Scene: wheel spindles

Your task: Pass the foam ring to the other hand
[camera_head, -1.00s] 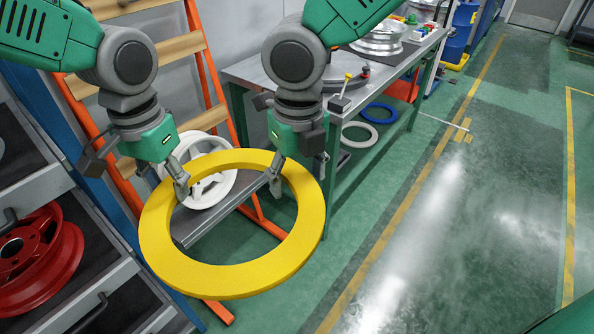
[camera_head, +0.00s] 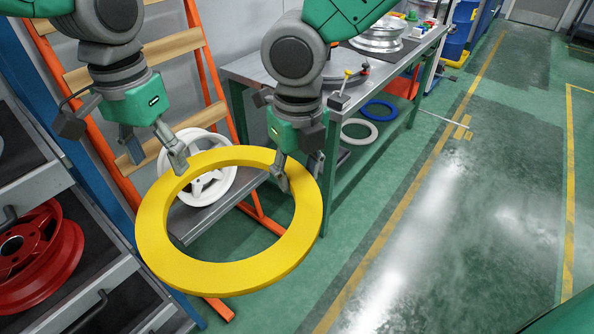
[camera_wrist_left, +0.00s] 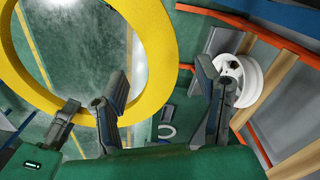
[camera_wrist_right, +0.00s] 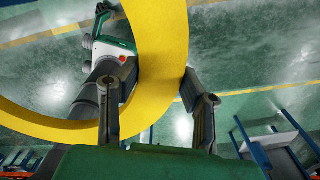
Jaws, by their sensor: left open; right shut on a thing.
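The yellow foam ring (camera_head: 153,235) hangs tilted in the air in front of me. My right gripper (camera_head: 291,176) is shut on its upper right rim; the right wrist view shows the ring (camera_wrist_right: 160,60) between the fingers (camera_wrist_right: 155,100). My left gripper (camera_head: 158,157) is open and empty, just above and outside the ring's upper left rim. In the left wrist view, the ring (camera_wrist_left: 163,45) passes beside the left fingers (camera_wrist_left: 165,85), not between them.
A white wheel (camera_head: 205,180) rests on a grey shelf behind the ring. A metal workbench (camera_head: 245,70) stands behind my right arm. A red wheel (camera_head: 45,255) lies in a rack at left. Open green floor (camera_head: 450,230) lies to the right.

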